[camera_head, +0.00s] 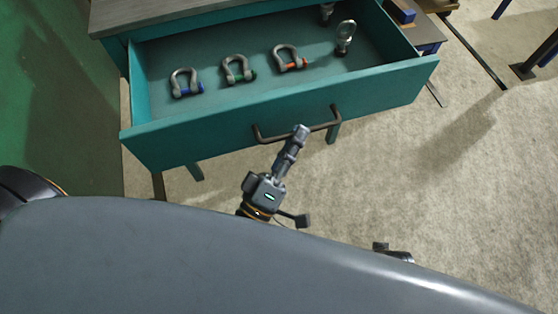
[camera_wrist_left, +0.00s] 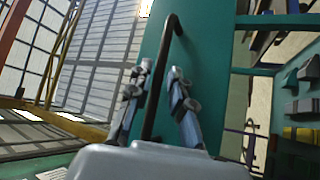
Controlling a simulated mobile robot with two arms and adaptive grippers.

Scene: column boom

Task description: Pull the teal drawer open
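The teal drawer (camera_head: 215,129) stands well out from its teal cabinet, so its inside shows from above. Its dark bar handle (camera_head: 325,126) is on the drawer front, and it also shows in the left wrist view (camera_wrist_left: 153,105). My left gripper (camera_head: 298,135) reaches up to the handle from below. In the left wrist view its two fingers (camera_wrist_left: 160,72) lie on either side of the bar, leaning in close to it. It looks shut on the handle. My right gripper cannot be made out.
The cabinet's grey top (camera_head: 160,14) is above. A bench with a blue item (camera_head: 402,12) stands at the upper right. The concrete floor (camera_head: 450,180) at right is clear.

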